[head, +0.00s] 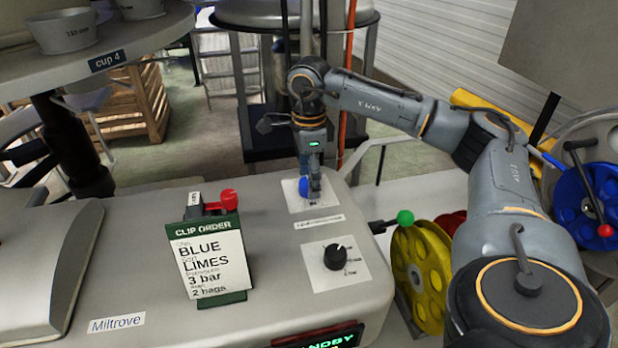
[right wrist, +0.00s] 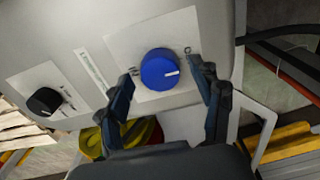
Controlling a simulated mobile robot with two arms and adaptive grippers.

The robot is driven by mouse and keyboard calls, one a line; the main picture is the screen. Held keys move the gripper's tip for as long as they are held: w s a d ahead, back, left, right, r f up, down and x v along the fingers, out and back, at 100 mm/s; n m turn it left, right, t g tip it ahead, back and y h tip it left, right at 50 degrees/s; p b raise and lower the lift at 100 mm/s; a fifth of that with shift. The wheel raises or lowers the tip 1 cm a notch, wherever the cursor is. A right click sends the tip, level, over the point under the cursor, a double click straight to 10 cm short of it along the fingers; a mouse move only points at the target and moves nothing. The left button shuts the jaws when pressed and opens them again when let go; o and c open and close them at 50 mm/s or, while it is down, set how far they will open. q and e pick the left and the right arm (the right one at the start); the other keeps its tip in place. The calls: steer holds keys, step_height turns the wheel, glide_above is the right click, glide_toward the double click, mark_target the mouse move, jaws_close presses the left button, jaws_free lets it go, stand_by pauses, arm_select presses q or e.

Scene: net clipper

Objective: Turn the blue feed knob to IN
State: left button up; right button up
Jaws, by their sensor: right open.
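The blue feed knob (head: 304,187) sits on a white plate (head: 296,203) near the back right of the grey machine top. My right gripper (head: 313,190) is over the knob, pointing down. In the right wrist view my right gripper (right wrist: 166,92) is open, its fingers on either side of the knob with gaps visible. Contact cannot be told. My left gripper is not in view.
A black knob (head: 337,257) stands on the plate in front. A green clip order card (head: 213,262) reads BLUE LIMES, 3 bar, 2 bags. A red lever (head: 229,199) is behind it. A green-balled lever (head: 404,218) and yellow reel (head: 420,270) are at right.

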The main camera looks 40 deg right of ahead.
steer(key=shift+f, duration=0.3)
steer(key=c, duration=1.2)
steer(key=shift+o, duration=0.2)
